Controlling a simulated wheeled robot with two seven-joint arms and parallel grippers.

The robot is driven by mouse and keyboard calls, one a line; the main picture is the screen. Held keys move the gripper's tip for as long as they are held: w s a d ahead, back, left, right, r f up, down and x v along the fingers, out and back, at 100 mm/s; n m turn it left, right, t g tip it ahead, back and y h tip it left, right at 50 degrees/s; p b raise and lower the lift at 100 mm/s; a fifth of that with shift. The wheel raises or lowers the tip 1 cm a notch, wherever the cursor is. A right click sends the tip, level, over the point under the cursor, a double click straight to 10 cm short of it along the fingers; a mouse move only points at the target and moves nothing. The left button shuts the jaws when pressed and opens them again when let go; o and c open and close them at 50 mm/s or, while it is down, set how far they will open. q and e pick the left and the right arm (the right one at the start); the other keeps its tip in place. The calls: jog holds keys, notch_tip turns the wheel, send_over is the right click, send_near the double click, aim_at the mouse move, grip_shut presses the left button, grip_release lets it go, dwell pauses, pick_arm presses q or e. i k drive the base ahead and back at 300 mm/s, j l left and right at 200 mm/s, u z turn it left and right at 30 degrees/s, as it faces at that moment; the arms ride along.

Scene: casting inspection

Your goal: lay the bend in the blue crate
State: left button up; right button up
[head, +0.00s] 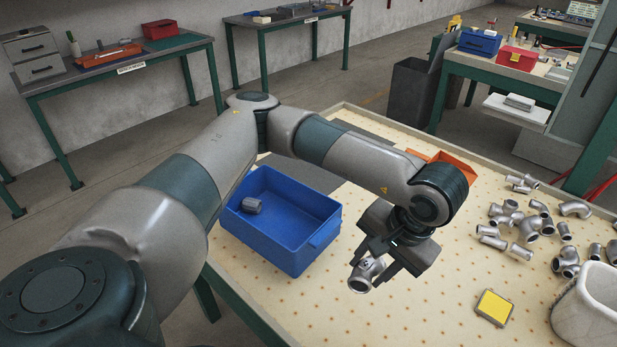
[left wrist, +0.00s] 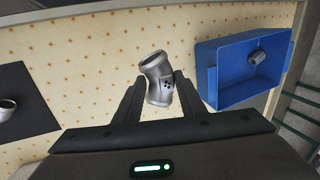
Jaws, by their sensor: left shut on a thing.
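The bend (head: 366,274) is a short grey metal pipe elbow. My left gripper (head: 385,262) is shut on it and holds it above the table, to the right of the blue crate. In the left wrist view the bend (left wrist: 158,80) sits between the two dark fingers (left wrist: 157,98), with small dark spots on its side. The blue crate (head: 262,242) stands on the table with one grey casting (head: 251,205) inside, near its left end. The crate also shows in the left wrist view (left wrist: 228,97), to the right of the gripper. My right gripper is not in view.
Several loose pipe fittings (head: 541,222) lie at the right of the table (head: 420,310). A yellow pad (head: 494,307) and a white bin (head: 590,312) are at the front right. An orange tray (head: 452,166) stands behind my left arm. A dark mat (left wrist: 22,112) holds a fitting.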

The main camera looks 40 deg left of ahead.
aim_at(291, 237)
jog(key=j+z, duration=0.3)
jog(key=j, duration=1.05)
jog(key=j+z, duration=0.3)
jog(key=j, duration=1)
jog(key=k, duration=0.05)
